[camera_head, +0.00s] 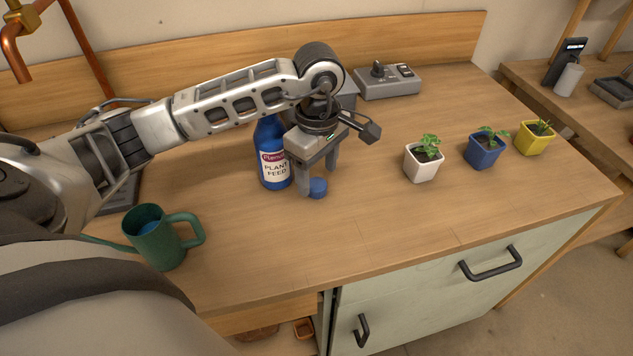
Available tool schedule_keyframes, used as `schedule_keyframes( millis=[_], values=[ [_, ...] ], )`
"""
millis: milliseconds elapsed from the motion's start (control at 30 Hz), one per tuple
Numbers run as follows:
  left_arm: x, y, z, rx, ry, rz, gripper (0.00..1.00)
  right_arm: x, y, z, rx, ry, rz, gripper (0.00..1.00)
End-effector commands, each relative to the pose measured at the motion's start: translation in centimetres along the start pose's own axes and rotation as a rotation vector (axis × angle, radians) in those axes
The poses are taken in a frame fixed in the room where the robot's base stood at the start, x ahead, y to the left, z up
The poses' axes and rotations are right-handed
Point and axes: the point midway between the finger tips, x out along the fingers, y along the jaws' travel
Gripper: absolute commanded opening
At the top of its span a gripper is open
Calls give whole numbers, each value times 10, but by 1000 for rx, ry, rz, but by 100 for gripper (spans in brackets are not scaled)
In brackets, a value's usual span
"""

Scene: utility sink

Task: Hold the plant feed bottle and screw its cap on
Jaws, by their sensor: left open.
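The blue plant feed bottle (271,158) stands upright on the wooden counter, its label facing me. Its top is partly hidden behind my left arm and gripper. The blue cap (318,187) lies on the counter just right of the bottle's base and apart from it. My left gripper (316,181) points down over the cap, its jaws open, one finger at the cap's left and the other behind it to the right. I cannot tell whether a finger touches the cap. My right gripper is not in view.
A green watering can (158,240) stands at the front left. White (423,163), blue (484,151) and yellow (534,138) plant pots stand to the right. A grey box with a knob (388,83) sits at the back.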

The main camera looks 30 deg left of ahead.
Motion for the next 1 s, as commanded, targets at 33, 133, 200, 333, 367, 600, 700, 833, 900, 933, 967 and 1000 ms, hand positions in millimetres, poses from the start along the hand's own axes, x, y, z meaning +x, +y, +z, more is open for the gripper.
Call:
schedule_keyframes(
  millis=[33,133,200,333,367,600,700,833,900,933,967,1000],
  values=[
    [7,-1,0,-1,-1,-5,60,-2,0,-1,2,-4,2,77],
    [19,-1,0,-1,-1,-2,60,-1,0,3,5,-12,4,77],
    [23,0,0,1,-1,-1,60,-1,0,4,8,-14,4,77],
    [25,0,0,1,0,2,60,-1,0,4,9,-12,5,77],
    [25,0,0,1,0,2,60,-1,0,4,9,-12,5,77],
    [25,0,0,0,0,1,46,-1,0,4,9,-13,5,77],
    [25,0,0,0,0,1,18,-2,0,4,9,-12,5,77],
    [25,0,0,0,0,1,13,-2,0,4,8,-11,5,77],
    [25,0,0,0,0,1,13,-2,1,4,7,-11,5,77],
    [25,0,0,0,0,1,13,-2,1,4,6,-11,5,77],
    [25,0,0,0,0,1,13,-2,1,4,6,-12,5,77],
    [24,0,0,0,0,1,13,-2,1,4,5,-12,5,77]
  ],
)
